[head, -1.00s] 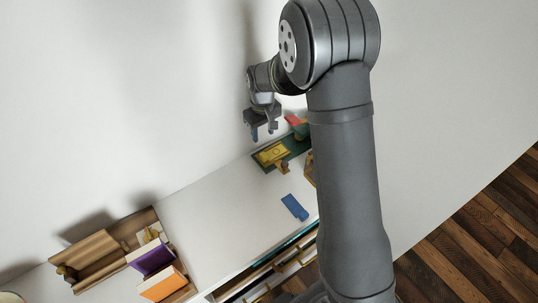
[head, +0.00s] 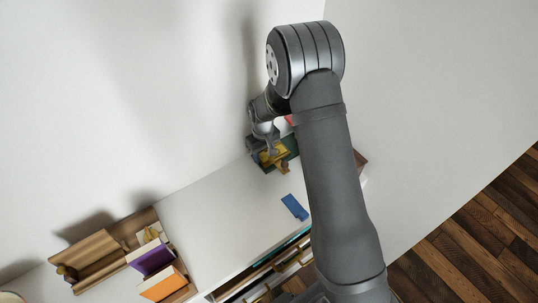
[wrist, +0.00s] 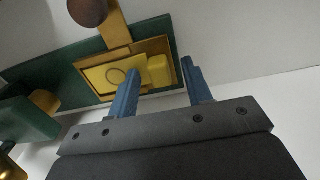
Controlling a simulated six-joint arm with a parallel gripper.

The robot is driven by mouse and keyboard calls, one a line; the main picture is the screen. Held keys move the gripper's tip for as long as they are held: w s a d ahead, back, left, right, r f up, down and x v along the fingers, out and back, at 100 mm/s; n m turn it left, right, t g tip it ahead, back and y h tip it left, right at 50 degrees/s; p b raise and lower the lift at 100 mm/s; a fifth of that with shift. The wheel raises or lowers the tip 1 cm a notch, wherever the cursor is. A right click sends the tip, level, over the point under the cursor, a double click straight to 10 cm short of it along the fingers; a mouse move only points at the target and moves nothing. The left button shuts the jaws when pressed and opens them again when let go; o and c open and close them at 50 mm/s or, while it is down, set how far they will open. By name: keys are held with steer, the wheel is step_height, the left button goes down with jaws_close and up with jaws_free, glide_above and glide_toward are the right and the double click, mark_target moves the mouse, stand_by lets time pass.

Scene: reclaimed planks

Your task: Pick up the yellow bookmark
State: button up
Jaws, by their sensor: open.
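The yellow bookmark (wrist: 112,74), a flat piece with a ring mark, appears to lie in a gold-brown frame on a dark green base (wrist: 70,84) in the wrist view. A small raised yellow part (wrist: 160,69) is at its right end. In the head view the yellow patch (head: 276,157) is partly covered by my gripper (head: 262,151). The left finger overlaps the bookmark's right part in the wrist view, and the right finger is just past the frame. I cannot tell whether they touch.
A gold post with a brown knob (wrist: 88,10) rises beside the frame. Another green piece (wrist: 25,122) is at left. A blue piece (head: 294,207) lies on the white surface. A wooden rack (head: 90,258) with purple and orange books stands at lower left. The surface between is clear.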

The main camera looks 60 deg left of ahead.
jaws_close()
steer(key=shift+r, duration=0.1)
